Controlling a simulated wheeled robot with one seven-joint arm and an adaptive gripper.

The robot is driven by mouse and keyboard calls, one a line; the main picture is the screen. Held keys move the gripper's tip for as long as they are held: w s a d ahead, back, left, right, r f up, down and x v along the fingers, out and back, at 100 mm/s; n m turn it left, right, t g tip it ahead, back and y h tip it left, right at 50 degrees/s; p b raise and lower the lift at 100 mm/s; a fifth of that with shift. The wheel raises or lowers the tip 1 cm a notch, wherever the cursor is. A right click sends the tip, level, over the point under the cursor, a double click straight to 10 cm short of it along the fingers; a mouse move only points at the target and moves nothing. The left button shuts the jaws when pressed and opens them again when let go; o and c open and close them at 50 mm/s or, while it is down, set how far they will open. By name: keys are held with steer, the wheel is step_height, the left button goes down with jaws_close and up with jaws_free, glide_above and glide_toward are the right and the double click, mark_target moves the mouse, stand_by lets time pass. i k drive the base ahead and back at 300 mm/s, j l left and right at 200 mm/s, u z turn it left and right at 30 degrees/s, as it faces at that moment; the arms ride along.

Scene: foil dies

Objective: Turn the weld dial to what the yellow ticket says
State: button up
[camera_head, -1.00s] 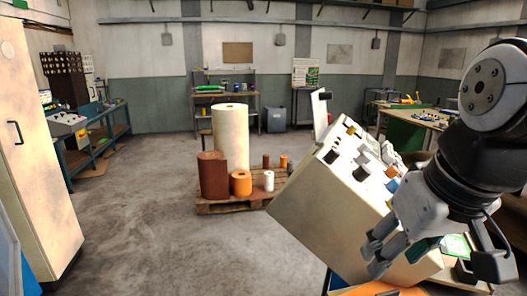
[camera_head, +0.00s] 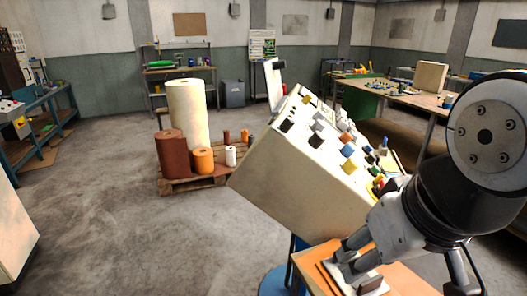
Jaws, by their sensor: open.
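A cream control console (camera_head: 295,180) with a sloped panel stands right of centre. Its panel carries several knobs and buttons, among them a blue knob (camera_head: 348,151), an orange knob (camera_head: 346,138) and a yellow knob (camera_head: 348,167). I cannot tell which is the weld dial, and no labels are readable. No yellow ticket can be made out for certain. My gripper (camera_head: 352,279) is open, low in front of the console, over a small wooden shelf or table (camera_head: 318,262). It is apart from the knobs. My arm hides the right end of the panel.
A pallet (camera_head: 190,184) with a tall cream roll (camera_head: 188,112) and several smaller rolls stands left of the console. A workbench (camera_head: 405,95) stands behind it at the right. A cream cabinet (camera_head: 14,225) is at the left edge. The floor between is clear.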

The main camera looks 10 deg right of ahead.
mark_target(351, 166)
steer(key=l+u, duration=0.4)
steer(key=l, duration=3.25)
steer(key=k, duration=0.05)
